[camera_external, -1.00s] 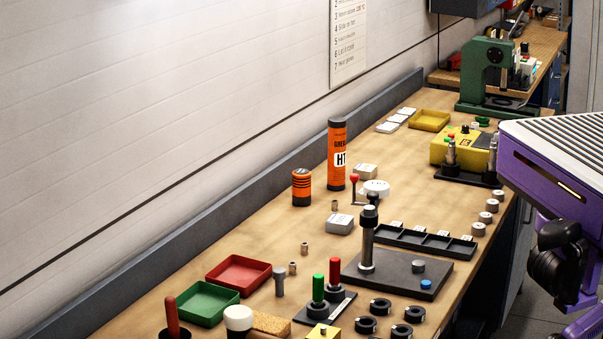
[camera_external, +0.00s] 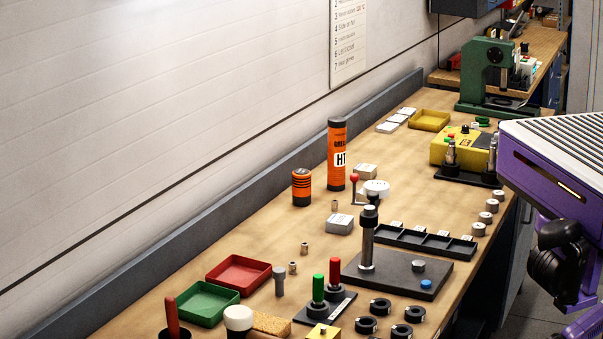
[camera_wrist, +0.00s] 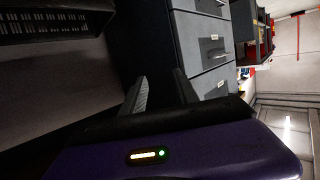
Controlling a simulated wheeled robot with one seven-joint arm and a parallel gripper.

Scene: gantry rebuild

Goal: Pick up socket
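No part on the bench is clearly marked as the socket. A grey cylinder with a wider top (camera_external: 279,282) stands upright right of the red tray. Small brownish bushings stand behind it, one nearer (camera_external: 292,267) and one farther (camera_external: 304,248), with another (camera_external: 334,205) by the grey block. Several silver ring-like cylinders (camera_external: 478,229) line the bench's right edge. I cannot tell which is the socket. My gripper (camera_wrist: 160,76) shows in the wrist view with two dark fingers apart and nothing between them. It faces grey drawers, away from the bench top. My gripper's fingers are not visible in the external view.
The wooden bench (camera_external: 230,240) holds a red tray (camera_external: 236,257), a green tray (camera_external: 207,288), a black base plate with a post (camera_external: 367,245), a black compartment tray (camera_external: 400,247), and orange cans (camera_external: 337,140). Grey drawers (camera_wrist: 200,55) fill the wrist view's middle.

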